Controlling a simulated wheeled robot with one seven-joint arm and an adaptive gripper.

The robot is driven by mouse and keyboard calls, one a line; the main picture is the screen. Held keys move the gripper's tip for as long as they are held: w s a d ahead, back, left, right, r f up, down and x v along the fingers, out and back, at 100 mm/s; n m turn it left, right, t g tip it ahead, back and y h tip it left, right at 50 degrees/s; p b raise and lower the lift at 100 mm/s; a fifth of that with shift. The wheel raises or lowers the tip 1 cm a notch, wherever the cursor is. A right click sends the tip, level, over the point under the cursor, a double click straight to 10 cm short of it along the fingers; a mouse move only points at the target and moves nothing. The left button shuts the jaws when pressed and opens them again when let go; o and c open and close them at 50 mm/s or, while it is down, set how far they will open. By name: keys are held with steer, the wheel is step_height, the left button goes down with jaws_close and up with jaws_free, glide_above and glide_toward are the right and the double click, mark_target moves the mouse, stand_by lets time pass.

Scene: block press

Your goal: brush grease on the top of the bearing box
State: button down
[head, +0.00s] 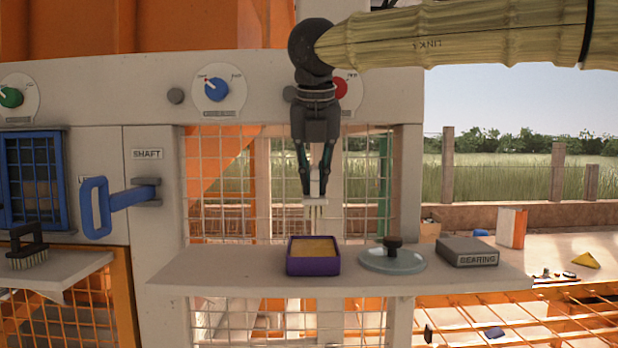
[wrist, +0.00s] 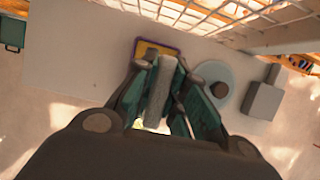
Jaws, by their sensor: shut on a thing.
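My gripper (head: 317,178) is shut on a brush (head: 316,208) with a pale block and light bristles pointing down. It hangs above the shelf, over the purple tub of yellow grease, and the bristles are clear of the tub. The purple tub (head: 313,267) stands on the shelf, and it also shows in the wrist view (wrist: 140,44) partly behind the fingers. The grey bearing box (head: 467,250), labelled BEARING, sits at the right end of the shelf. In the wrist view the box (wrist: 262,100) lies right of my gripper.
A round pale lid with a dark knob (head: 392,258) lies between tub and box. The shelf (head: 220,271) is clear at its left. A wire mesh panel (head: 222,205) stands behind it. A blue handle (head: 97,207) and a dark scrubbing brush (head: 27,247) are at the left.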

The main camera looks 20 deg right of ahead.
mark_target(313, 210)
steer(key=b+x, duration=0.1)
steer(key=x, duration=0.1)
steer(key=b+x, duration=0.1)
steer(key=x, duration=0.1)
steer(key=shift+w+a+f, duration=0.15)
steer(key=shift+a+f, duration=0.05)
steer(key=shift+f, duration=0.2)
steer(key=shift+s+f+b, duration=0.4)
steer(key=shift+s+b, duration=0.35)
steer(key=shift+s, duration=0.05)
steer(key=shift+w+f, duration=0.3)
steer(key=shift+w, duration=0.2)
steer(key=shift+s+r, duration=0.15)
steer(key=shift+s, duration=0.2)
steer(key=shift+w, duration=0.25)
steer(key=shift+s, duration=0.2)
steer(key=shift+f+b, duration=0.3)
steer(key=shift+f, duration=0.25)
